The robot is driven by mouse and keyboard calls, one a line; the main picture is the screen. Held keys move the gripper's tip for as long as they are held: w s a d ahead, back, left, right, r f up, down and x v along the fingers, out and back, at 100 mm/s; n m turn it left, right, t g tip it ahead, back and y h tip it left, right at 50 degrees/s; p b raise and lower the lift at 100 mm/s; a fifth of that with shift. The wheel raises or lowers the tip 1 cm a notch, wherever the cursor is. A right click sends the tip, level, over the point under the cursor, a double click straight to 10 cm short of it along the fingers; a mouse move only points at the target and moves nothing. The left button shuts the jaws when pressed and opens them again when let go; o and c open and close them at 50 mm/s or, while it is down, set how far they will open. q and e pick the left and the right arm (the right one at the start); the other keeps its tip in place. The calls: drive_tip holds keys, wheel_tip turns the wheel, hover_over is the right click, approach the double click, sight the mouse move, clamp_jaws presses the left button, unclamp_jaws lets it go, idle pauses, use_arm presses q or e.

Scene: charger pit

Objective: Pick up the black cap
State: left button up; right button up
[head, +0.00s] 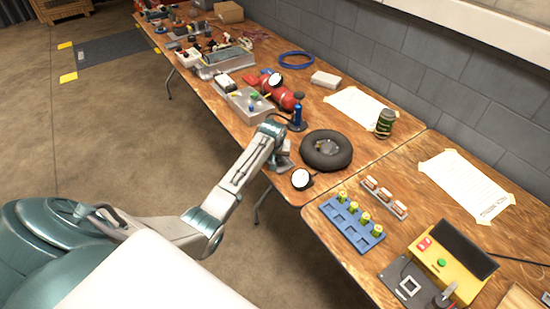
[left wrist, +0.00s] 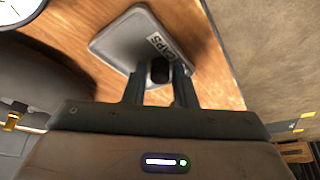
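The black cap (left wrist: 160,71) sits in a grey tray (left wrist: 112,45) labelled "CAPS" in the left wrist view. My left gripper (left wrist: 160,76) reaches over the tray with one finger on each side of the cap. The fingers stand apart, and the cap is between their tips; I cannot tell whether they touch it. In the head view my left gripper (head: 284,158) points down at the table's front edge, beside the black tyre, and the cap is hidden there. My right gripper is not in view.
The black tyre (head: 341,156) lies right of my gripper, with a white-faced gauge (head: 301,179) in front. A blue rack (head: 341,228) and yellow box (head: 446,262) are on the nearer table.

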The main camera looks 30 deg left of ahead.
use_arm(q)
drive_tip(key=c, duration=0.3)
clamp_jaws()
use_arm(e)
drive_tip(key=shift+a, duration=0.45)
